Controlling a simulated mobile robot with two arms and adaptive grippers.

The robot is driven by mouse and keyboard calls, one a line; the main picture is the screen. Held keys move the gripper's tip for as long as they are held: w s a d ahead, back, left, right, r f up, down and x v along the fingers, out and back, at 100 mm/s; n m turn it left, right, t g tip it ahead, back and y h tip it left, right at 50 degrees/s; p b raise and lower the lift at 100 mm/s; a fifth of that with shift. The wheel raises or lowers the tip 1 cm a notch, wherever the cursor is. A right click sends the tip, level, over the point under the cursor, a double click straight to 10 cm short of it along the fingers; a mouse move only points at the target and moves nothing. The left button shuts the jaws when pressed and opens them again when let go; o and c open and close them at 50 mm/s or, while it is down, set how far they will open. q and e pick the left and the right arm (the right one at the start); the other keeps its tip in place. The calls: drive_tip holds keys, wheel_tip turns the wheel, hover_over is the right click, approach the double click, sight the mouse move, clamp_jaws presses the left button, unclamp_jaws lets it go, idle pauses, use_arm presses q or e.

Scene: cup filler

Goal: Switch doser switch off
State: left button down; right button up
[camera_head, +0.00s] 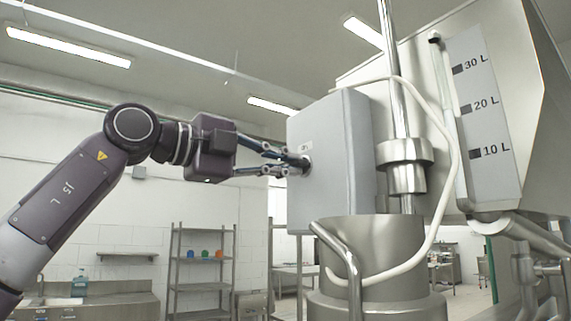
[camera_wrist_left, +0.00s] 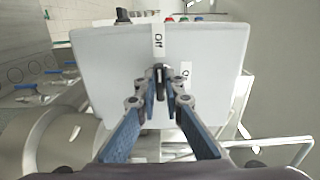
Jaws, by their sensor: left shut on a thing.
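The grey control box (camera_head: 345,150) hangs beside the steel machine, and its pale front fills the middle of the left wrist view (camera_wrist_left: 105,65). The dark doser switch (camera_wrist_left: 160,84) sits on this face, standing roughly upright in the wrist picture. An "Off" label (camera_wrist_left: 158,41) is right above it, and a second, partly hidden label (camera_wrist_left: 186,70) is to its right. My left gripper (camera_head: 303,163) reaches the box from the left. Its fingertips (camera_wrist_left: 160,92) are shut on the switch from both sides and partly hide it. My right gripper is out of view.
The steel tank (camera_head: 505,150) with litre marks stands right of the box. A steel cylinder (camera_head: 370,250) with a bent handle and a pale hose (camera_head: 448,190) is below and right. A shelf (camera_head: 200,287) stands at the back. The space below my left arm looks clear.

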use_arm(q)
drive_tip(key=c, duration=2)
unclamp_jaws()
drive_tip(key=shift+w+d, duration=0.1)
drive_tip(key=shift+c, duration=0.2)
drive_tip(key=v, duration=1.2)
